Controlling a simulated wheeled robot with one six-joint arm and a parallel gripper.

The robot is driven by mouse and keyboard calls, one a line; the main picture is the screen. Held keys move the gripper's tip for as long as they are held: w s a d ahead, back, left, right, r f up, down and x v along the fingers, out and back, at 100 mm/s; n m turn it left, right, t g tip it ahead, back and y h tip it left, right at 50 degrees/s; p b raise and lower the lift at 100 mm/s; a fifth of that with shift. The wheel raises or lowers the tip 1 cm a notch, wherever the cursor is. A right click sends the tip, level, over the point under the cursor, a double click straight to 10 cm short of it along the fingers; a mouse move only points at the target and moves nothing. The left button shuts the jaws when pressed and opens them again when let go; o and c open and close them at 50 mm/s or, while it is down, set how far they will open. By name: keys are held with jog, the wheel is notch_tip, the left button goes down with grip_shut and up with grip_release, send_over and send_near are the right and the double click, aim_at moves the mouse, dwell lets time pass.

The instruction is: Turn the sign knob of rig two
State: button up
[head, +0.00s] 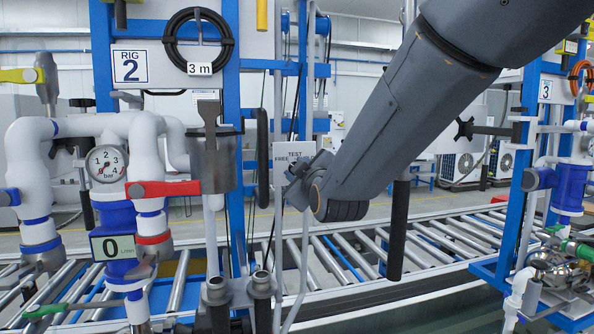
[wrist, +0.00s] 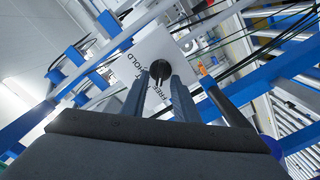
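In the wrist view the sign (wrist: 150,52) is tilted, and the words "FREE" and "HOLD" show. Its round black knob (wrist: 160,67) stands out from the sign's face. My gripper (wrist: 161,82) points at the knob, with one finger on each side of it. The fingers are apart; I cannot tell whether they touch the knob.
The rig two plate (head: 130,67), a coiled black hose (head: 198,40), a pressure gauge (head: 106,163) and a red valve lever (head: 163,188) are left of my gripper. A roller conveyor (head: 345,258) runs below. Rig three (head: 545,90) stands at the right.

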jog(key=b+v, duration=0.2)
jog(key=v, duration=0.6)
dwell(0.5)
